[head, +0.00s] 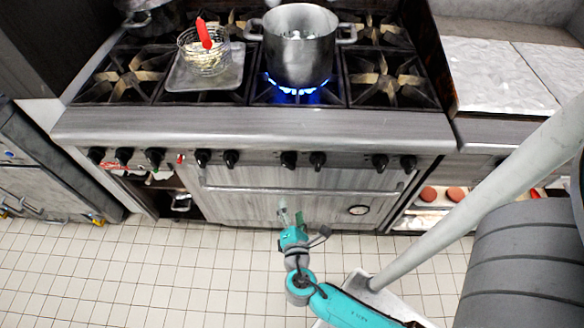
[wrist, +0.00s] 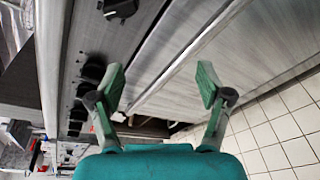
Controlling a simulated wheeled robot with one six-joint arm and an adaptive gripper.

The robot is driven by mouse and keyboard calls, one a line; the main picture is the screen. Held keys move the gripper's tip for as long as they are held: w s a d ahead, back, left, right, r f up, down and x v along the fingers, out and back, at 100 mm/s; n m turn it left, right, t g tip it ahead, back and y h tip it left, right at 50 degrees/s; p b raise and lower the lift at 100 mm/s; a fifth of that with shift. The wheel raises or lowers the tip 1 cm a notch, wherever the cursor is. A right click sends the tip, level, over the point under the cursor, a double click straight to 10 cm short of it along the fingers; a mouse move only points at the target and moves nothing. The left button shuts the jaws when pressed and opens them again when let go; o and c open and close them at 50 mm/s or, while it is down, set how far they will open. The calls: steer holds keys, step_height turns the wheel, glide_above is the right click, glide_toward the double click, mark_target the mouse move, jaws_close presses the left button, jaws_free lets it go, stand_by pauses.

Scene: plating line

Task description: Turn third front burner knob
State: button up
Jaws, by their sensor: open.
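A row of black knobs runs along the stove's front panel (head: 250,158). Below the third front burner is a pair, a left knob (head: 288,159) and a right knob (head: 318,160); which one is the task's knob I cannot tell. That burner has a blue flame (head: 296,88) under a steel pot (head: 300,50). My gripper (head: 285,212) is below the panel, in front of the oven door, apart from the knobs. In the wrist view my gripper (wrist: 160,85) is open and empty, with several knobs (wrist: 92,70) at left beside its left finger.
A long oven door handle (head: 300,190) runs below the knobs, close to my gripper. A wire basket with a red-handled utensil (head: 205,50) sits on a tray (head: 185,82) on the second burner. An open compartment (head: 165,195) is at left. Tiled floor (head: 130,270) is clear.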

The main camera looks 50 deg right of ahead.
mark_target(288, 168)
steer(key=w+d+r+h, duration=0.1)
steer(key=w+d, duration=0.2)
steer(key=w+d+r+h, duration=0.1)
steer(key=w+d, duration=0.2)
steer(key=w+d+r+h, duration=0.1)
steer(key=w+d+r, duration=0.1)
steer(key=w+d, duration=0.1)
steer(key=shift+w+d+r+n, duration=0.1)
steer(key=shift+w+d+n, duration=0.1)
steer(key=shift+d+n, duration=0.1)
stand_by(0.4)
steer(key=c, duration=1.2)
